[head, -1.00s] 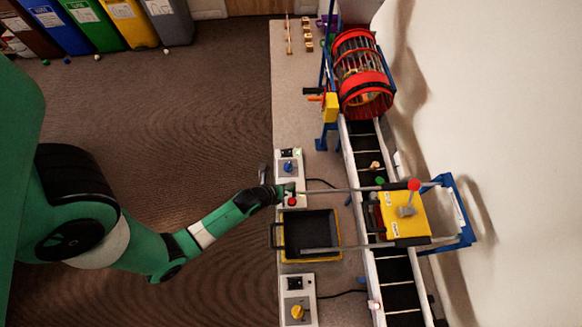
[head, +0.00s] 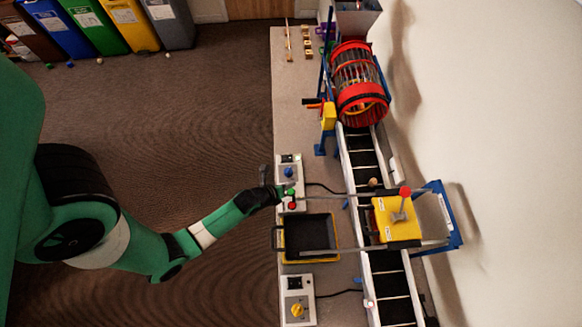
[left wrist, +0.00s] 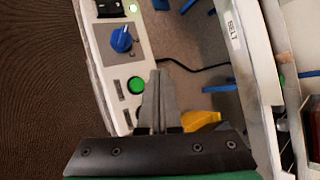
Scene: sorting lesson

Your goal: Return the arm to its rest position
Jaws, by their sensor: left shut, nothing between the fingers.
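My left arm reaches in from the left in the head view, and its gripper (head: 284,191) hovers at the upper control box (head: 284,172). In the left wrist view the two fingers (left wrist: 157,82) are closed together with nothing between them. They are beside the green button (left wrist: 136,85), which looks lit; I cannot tell whether they touch the box. The blue knob (left wrist: 121,39) is on the same box, and a red button (head: 292,205) shows in the head view. My right gripper is not in view.
A black tray with a yellow rim (head: 281,250) and a lower control box (head: 313,301) stand along the table edge. A conveyor (head: 366,161), a yellow unit (head: 398,219) and a red drum (head: 361,98) lie to the right. Open floor (head: 170,150) lies left of the table.

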